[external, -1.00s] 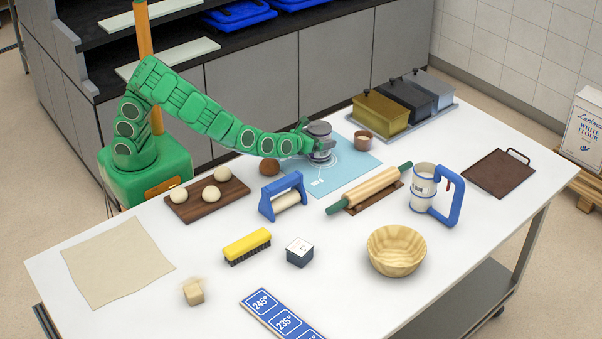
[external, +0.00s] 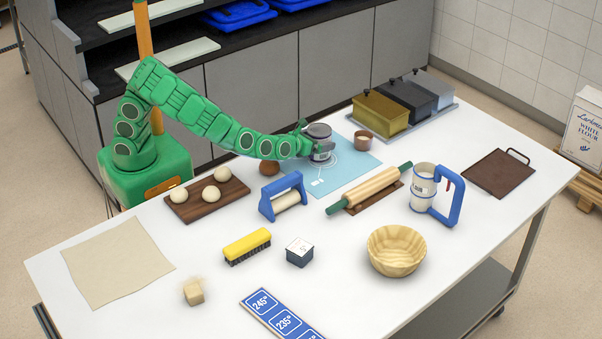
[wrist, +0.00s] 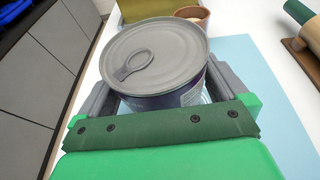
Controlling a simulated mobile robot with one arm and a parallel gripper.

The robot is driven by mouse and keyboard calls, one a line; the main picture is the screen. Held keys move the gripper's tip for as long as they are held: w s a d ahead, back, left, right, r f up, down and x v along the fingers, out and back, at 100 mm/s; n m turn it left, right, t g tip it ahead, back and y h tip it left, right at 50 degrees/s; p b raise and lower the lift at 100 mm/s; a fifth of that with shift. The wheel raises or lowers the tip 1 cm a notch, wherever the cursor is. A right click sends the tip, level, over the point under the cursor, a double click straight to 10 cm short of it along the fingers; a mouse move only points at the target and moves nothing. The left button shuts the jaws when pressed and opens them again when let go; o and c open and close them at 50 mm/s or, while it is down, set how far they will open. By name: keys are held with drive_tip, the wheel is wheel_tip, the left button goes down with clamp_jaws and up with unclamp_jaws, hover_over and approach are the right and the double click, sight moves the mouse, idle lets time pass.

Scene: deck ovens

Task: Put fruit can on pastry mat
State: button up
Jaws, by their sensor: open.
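The fruit can (external: 320,141), grey-lidded with a pull ring, stands upright on the light-blue pastry mat (external: 352,170) near its far left part. In the wrist view the can (wrist: 155,55) fills the middle, with its lid on top and a dark label below. My gripper (external: 308,146) is low at the left side of the can. It is open, with one grey finger on each side of the can in the wrist view (wrist: 160,100). The can's lower part is partly hidden by my gripper.
A small brown cup (external: 364,141) stands right of the can, on or at the mat's edge. Lidded tins (external: 381,112) stand behind to the right.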

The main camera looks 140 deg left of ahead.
drive_tip(key=v, duration=1.1)
drive_tip(key=shift+d+r, duration=0.1)
drive_tip(key=shift+d, duration=0.1)
